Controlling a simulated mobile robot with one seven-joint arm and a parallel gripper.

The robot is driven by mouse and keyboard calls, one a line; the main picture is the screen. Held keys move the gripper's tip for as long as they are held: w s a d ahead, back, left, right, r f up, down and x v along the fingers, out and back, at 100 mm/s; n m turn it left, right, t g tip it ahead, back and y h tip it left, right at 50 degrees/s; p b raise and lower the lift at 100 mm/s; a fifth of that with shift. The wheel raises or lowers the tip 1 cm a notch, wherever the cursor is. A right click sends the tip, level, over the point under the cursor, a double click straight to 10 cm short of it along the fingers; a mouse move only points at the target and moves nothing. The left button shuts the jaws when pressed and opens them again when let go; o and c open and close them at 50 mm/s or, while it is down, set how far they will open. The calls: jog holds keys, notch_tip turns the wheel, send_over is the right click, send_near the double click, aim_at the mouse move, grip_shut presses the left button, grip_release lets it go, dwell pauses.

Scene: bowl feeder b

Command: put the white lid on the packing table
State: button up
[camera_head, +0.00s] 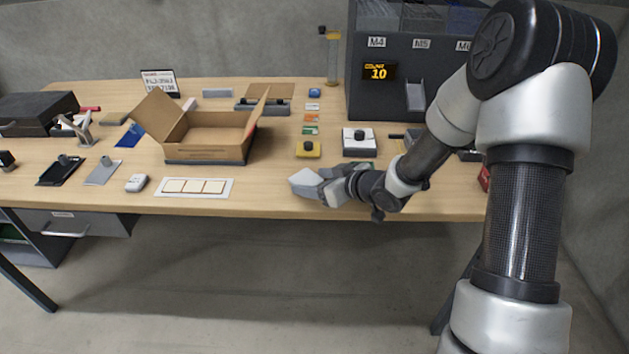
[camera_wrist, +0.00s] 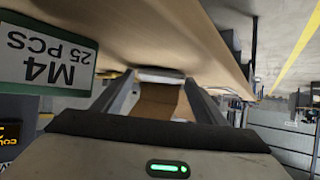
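My gripper (camera_head: 318,184) is low at the front edge of the packing table (camera_head: 270,197), pointing left. A plain white piece (camera_head: 303,177), which looks like the white lid, is at its fingertips. In the wrist view a thin white piece (camera_wrist: 160,74) spans the gap between the two grey fingers, so the gripper appears shut on it. Whether the piece touches the tabletop is unclear. A white square block with a black knob (camera_head: 360,140) stands on the table behind the gripper. A yellow one with a black knob (camera_head: 308,149) is to its left.
An open cardboard box (camera_head: 208,133) stands left of my gripper. A white strip with several panels (camera_head: 193,187) lies along the front edge. A dark feeder cabinet (camera_head: 385,97) rises behind. A green-framed M4 card (camera_wrist: 50,58) is close beside the gripper.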

jog(key=shift+o, duration=0.5)
jog(key=shift+r, duration=0.1)
jog(key=shift+s+d+r, duration=0.1)
jog(key=shift+r, duration=0.1)
jog(key=p+v, duration=0.3)
jog(key=v, duration=0.8)
jog(key=shift+s+d, duration=0.25)
jog(key=shift+s, duration=0.05)
